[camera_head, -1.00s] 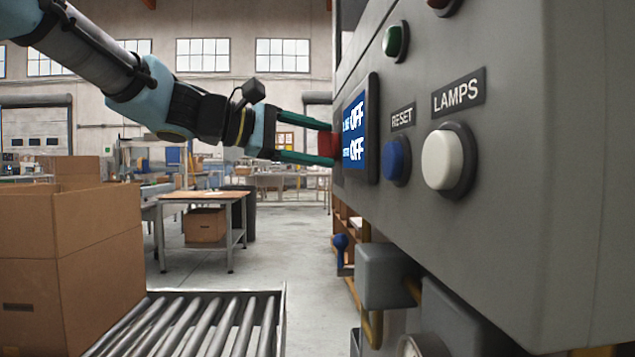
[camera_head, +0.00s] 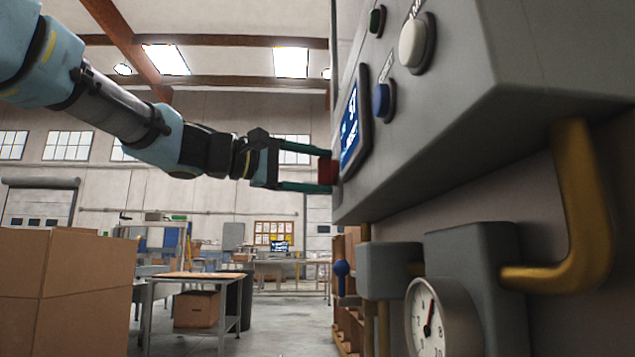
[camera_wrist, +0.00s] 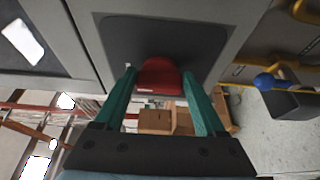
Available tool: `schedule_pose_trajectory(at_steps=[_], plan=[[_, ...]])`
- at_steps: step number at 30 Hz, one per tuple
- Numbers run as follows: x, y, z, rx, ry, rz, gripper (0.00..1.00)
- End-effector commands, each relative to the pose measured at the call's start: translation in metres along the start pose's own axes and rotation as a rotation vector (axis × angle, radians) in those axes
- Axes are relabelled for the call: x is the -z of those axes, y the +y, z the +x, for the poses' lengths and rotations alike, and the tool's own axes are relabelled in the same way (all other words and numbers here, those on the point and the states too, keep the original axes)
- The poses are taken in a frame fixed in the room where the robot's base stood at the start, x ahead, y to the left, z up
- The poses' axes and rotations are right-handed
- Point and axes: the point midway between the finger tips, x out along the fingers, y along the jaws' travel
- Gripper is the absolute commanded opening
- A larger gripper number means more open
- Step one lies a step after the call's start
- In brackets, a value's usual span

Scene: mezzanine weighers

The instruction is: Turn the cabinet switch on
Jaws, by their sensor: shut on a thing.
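The grey cabinet (camera_head: 470,60) fills the upper right of the head view, seen at a steep angle. A red switch handle (camera_head: 325,172) sticks out from its face, left of the blue display (camera_head: 350,128). My gripper (camera_head: 322,175) is shut on the red handle, one green finger on each side. In the wrist view the red handle (camera_wrist: 160,76) stands between the green fingertips, before a dark panel (camera_wrist: 205,38). The display's text is too slanted to read now. Which way the handle is turned I cannot tell.
A blue button (camera_head: 381,100), a white button (camera_head: 413,42) and a green button (camera_head: 376,20) sit on the cabinet. Below are a yellow pipe (camera_head: 585,200), a dial gauge (camera_head: 428,320) and a blue-knobbed lever (camera_head: 341,268). Cardboard boxes (camera_head: 80,290) stand at left.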

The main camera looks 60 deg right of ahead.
Motion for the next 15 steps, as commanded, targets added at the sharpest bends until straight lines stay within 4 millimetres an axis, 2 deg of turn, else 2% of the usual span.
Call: schedule_pose_trajectory(at_steps=[13, 14, 15], plan=[[0.0001, -0.0019, -0.0001, 0.001, -0.001, 0.007, 0.17], [0.0002, -0.0019, -0.0001, 0.001, -0.001, 0.007, 0.76], [0.0002, -0.0018, -0.0001, 0.001, -0.001, 0.007, 0.8]])
